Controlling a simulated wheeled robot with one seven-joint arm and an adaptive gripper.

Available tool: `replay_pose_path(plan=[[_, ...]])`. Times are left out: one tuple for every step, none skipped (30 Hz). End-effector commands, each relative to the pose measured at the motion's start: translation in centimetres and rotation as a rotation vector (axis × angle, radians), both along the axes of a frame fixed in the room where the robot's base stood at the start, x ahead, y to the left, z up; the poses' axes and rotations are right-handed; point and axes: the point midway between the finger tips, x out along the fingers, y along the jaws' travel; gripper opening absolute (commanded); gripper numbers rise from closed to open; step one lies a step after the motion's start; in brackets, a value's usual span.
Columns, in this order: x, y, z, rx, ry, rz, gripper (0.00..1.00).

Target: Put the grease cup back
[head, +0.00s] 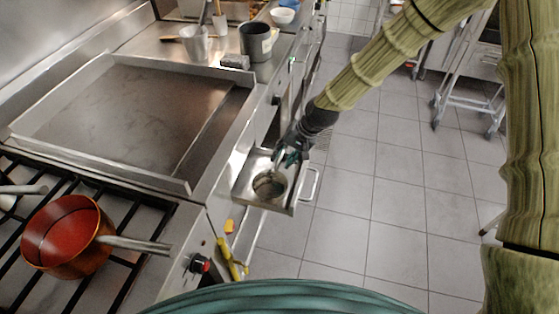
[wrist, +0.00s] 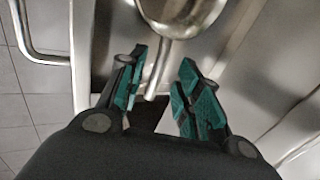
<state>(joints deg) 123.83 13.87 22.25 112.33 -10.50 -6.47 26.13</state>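The grease cup (head: 269,184) is a round metal cup with a handle. It sits in the pulled-out metal drawer (head: 248,178) at the front of the griddle. In the wrist view the grease cup (wrist: 178,14) is at the top, and its handle (wrist: 158,72) points down between my fingers. My gripper (head: 282,157) is at the far side of the cup. In the wrist view my gripper (wrist: 163,62) is open, with teal fingers on either side of the handle and gaps showing.
The drawer's bar handle (head: 311,185) sticks out over the tiled floor. The griddle (head: 125,115) is left of the drawer. A red pot (head: 68,238) stands on the stove. A dark pot (head: 256,42) and utensils stand on the back counter.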

Motion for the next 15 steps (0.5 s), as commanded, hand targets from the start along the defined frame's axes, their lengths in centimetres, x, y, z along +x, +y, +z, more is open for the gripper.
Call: replay_pose_path(plan=[[-0.1, -0.3, 0.6, 0.001, -0.002, -0.002, 0.34], [-0.1, -0.5, 1.0, 0.001, -0.001, -0.001, 0.34], [-0.2, -0.7, 1.5, 0.001, 0.0, -0.002, 0.34], [-0.2, -0.9, 1.9, 0.001, -0.001, -0.001, 0.34], [-0.3, -1.0, 2.2, 0.001, -0.002, -0.002, 0.34], [-0.4, -1.2, 2.7, 0.001, -0.001, -0.001, 0.34], [-0.4, -1.4, 3.1, 0.001, -0.001, 0.0, 0.34], [-0.5, -1.6, 3.4, 0.001, -0.001, 0.0, 0.34], [-0.6, -1.8, 3.9, 0.001, 0.0, 0.0, 0.34], [-0.6, -2.0, 4.3, 0.001, -0.001, 0.0, 0.34], [-0.6, -2.2, 4.6, 0.001, -0.002, -0.001, 0.34], [-0.7, -2.4, 5.1, 0.001, -0.002, -0.001, 0.34], [-0.8, -2.5, 5.3, 0.002, -0.001, -0.001, 0.34], [-0.8, -2.6, 5.7, 0.001, -0.001, -0.001, 0.34], [-0.9, -2.8, 6.0, 0.001, 0.0, -0.001, 0.34]])
